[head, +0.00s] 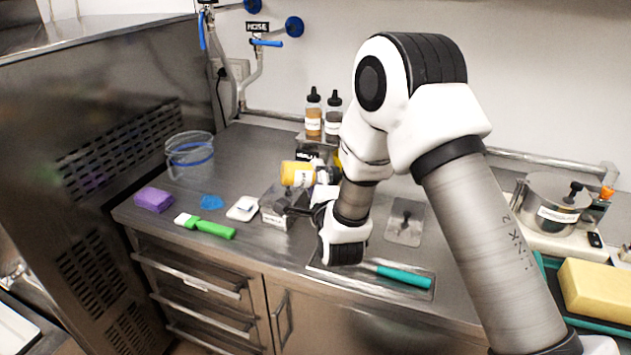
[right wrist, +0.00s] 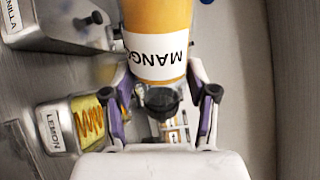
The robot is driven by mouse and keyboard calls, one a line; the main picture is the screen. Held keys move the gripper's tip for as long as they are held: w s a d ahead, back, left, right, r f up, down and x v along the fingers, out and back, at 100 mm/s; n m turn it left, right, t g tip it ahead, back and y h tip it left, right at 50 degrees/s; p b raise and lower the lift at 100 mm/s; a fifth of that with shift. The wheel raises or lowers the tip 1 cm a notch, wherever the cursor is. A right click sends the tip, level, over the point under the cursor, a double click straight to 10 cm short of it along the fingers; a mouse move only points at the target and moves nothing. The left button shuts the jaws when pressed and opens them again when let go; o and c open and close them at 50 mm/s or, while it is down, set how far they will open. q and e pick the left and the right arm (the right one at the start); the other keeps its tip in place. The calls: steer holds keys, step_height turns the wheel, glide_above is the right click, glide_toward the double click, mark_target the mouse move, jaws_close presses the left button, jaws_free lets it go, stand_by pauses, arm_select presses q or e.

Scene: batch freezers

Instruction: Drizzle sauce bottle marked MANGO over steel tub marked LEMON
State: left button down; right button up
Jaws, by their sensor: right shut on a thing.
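The MANGO sauce bottle (right wrist: 157,55) is orange with a white label that reads upside down in the right wrist view. My right gripper (right wrist: 163,100) is shut on it. In the head view the bottle (head: 293,173) lies about level, close above the counter, in my right gripper (head: 312,205). The steel tub marked LEMON (right wrist: 55,142) is left of the gripper in the right wrist view, with an orange zigzag of sauce (right wrist: 89,121) on its pale yellow filling. In the head view a steel tub (head: 276,213) stands just below the bottle. My left gripper is out of view.
A tub marked VANILLA (right wrist: 50,15) is near the LEMON tub. Two more sauce bottles (head: 314,120) stand behind. A purple sponge (head: 154,200), green brush (head: 212,228), clear round container (head: 190,160) and teal-handled tool (head: 403,277) lie around. A machine with a round steel bowl (head: 555,195) stands right.

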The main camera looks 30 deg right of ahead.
steer(key=shift+r+n+p, duration=0.3)
steer(key=shift+r+n, duration=0.4)
steer(key=shift+n, duration=0.2)
steer(key=shift+r+n, duration=0.1)
steer(key=shift+n, duration=0.4)
step_height(320, 180, up, 3)
steer(key=n+p, duration=0.2)
steer(key=n, duration=0.1)
steer(key=shift+n, duration=0.8)
